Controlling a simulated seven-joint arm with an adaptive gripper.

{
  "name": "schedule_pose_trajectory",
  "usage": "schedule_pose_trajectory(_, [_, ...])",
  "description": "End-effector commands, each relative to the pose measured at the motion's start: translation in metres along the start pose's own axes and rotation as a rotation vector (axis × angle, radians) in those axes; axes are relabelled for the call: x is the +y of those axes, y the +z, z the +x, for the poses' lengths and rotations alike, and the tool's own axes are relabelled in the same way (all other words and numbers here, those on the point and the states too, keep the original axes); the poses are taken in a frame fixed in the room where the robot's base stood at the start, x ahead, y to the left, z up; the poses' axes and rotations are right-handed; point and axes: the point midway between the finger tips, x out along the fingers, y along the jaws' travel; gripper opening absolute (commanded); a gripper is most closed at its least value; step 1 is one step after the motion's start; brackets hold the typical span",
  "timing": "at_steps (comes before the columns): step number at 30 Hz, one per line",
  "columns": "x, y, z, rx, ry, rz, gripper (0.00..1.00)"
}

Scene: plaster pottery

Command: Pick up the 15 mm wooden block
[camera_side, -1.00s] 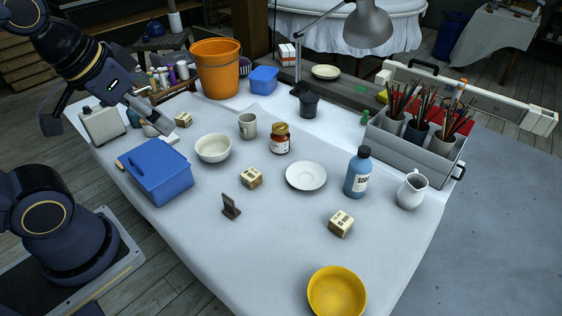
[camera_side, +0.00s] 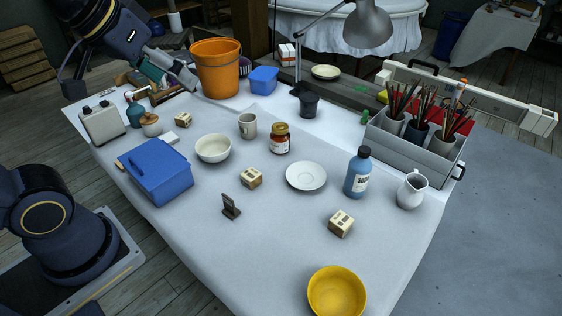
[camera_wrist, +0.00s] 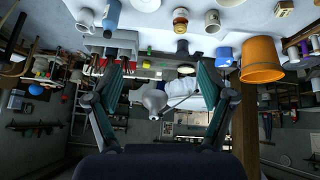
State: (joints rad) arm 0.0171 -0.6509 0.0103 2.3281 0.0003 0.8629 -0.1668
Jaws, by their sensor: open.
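Three pale wooden blocks with dark markings stand on the white-covered table: one near the middle (camera_side: 251,178), one at the front right (camera_side: 340,223), and a smaller-looking one at the back left (camera_side: 183,120). I cannot read which is the 15 mm one. A block (camera_wrist: 284,8) also shows at the top right edge of the wrist view. My gripper (camera_side: 188,82) is raised at the back left, beside the orange bucket, above and behind the back-left block. In the wrist view my gripper (camera_wrist: 160,68) has its fingers wide apart, with nothing between them.
The orange bucket (camera_side: 217,72) stands close to my gripper. A blue box (camera_side: 158,172), white bowl (camera_side: 213,148), mug (camera_side: 248,126) and round-bodied jar (camera_side: 151,124) surround the back-left block. A lamp (camera_side: 368,27) rises at the back.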

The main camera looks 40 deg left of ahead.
Motion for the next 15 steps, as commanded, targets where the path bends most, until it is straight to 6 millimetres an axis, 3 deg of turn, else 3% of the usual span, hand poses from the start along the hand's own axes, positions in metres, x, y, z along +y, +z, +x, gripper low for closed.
schedule_pose_trajectory(1, [0.009,-0.021,0.005,-0.008,0.011,-0.017,0.81])
schedule_pose_trajectory(5, [0.036,-0.071,0.031,-0.038,0.038,-0.052,0.81])
schedule_pose_trajectory(9, [0.08,-0.11,0.083,-0.1,0.056,-0.059,0.81])
schedule_pose_trajectory(12, [0.118,-0.122,0.132,-0.156,0.057,-0.044,0.81])
schedule_pose_trajectory(15, [0.158,-0.117,0.188,-0.219,0.049,-0.008,0.81])
